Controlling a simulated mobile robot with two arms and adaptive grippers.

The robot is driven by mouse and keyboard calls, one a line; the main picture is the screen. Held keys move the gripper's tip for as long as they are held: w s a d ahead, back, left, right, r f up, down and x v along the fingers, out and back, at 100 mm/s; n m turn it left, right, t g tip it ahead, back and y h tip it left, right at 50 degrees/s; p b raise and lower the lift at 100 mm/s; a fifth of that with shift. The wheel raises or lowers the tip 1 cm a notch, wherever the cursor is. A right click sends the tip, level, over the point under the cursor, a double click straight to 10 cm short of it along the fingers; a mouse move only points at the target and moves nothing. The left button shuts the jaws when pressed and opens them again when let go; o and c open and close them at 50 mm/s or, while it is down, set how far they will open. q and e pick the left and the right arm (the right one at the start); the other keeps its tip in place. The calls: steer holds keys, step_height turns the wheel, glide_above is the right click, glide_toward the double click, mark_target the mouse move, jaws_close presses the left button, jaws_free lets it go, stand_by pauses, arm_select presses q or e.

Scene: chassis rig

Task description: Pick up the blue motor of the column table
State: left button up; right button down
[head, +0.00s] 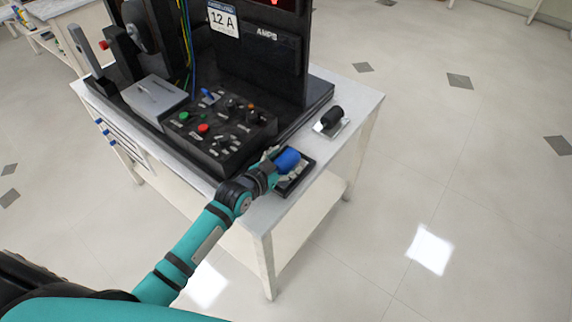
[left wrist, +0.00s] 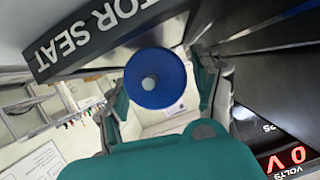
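The blue motor (head: 288,160) is at the tip of my left gripper (head: 272,168), over the black tray-like seat (head: 300,180) on the near right corner of the table. In the left wrist view the blue motor (left wrist: 145,92) shows as a round face with a grey centre, between the two teal fingers of my left gripper (left wrist: 160,88). The fingers are spread about the motor's width; whether both touch it is unclear. The black "MOTOR SEAT" label bar (left wrist: 95,38) is beside it. My right gripper is not in view.
The white-grey table (head: 352,100) carries a black rig panel (head: 262,50) and a control box (head: 215,135) with coloured buttons, left of the motor. A black cylinder on a metal plate (head: 330,122) stands behind. Open floor (head: 450,180) lies to the right.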

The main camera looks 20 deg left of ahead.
arm_select(q)
jaws_close()
steer(key=shift+w+r, duration=0.1)
steer(key=shift+r, duration=0.1)
